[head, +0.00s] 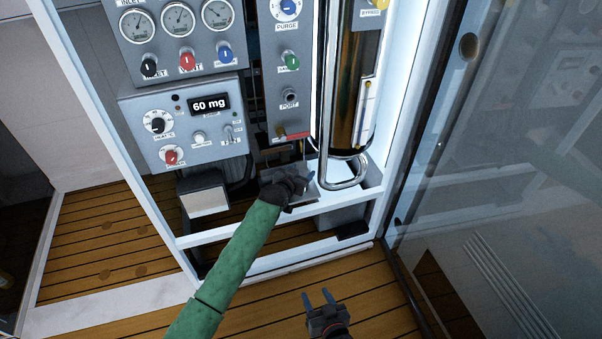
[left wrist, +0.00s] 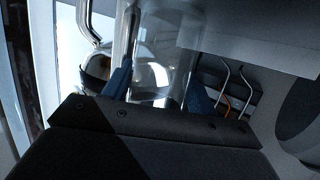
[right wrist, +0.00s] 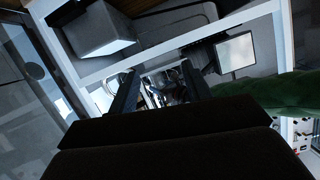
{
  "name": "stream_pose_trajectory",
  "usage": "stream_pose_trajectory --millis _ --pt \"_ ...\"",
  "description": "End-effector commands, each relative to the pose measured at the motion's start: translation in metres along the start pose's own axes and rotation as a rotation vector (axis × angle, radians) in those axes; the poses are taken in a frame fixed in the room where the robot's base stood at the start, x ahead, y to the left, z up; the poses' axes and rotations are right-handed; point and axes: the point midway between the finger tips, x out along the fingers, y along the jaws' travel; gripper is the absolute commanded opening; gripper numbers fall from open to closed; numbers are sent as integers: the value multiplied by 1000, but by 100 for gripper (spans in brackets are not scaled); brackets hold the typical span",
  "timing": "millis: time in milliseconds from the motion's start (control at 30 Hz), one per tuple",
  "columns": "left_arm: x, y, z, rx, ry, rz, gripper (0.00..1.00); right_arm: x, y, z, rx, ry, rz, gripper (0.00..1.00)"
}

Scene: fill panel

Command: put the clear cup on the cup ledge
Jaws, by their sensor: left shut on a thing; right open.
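The clear cup (left wrist: 163,45) stands between the two blue fingers of my left gripper (left wrist: 160,88) in the left wrist view, and the gripper is shut on it. In the head view my left gripper (head: 305,181) is low in the panel, below the port (head: 290,96), and the cup there is too faint or hidden to make out. A light ledge (head: 335,197) lies just beneath and right of this gripper; whether the cup touches it I cannot tell. My right gripper (head: 319,298) is open and empty over the floor in front of the panel.
A bent steel pipe (head: 345,181) and a tall tube (head: 352,75) stand right of my left gripper. A grey box (head: 204,196) sits to the left. A glass door (head: 500,150) stands at the right. The wooden floor (head: 250,325) in front is clear.

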Motion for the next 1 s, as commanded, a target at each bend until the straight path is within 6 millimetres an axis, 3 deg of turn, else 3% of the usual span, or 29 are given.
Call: stream_pose_trajectory --millis 267,300,400,867,967,1000 --pt "1 0 2 0 0 0 31 0 0 0 0 -1 0 49" --pt "1 0 2 0 0 0 61 0 0 1 0 -2 1 49" --pt "1 0 2 -1 0 0 80 0 0 1 1 -2 1 49" --pt "-8 0 -1 0 1 0 80 0 0 2 2 -13 1 49" --pt "-18 0 -1 -1 1 0 80 -2 0 15 7 -57 1 49" --pt "-23 0 -1 -2 1 0 80 -5 1 33 10 -100 3 49"
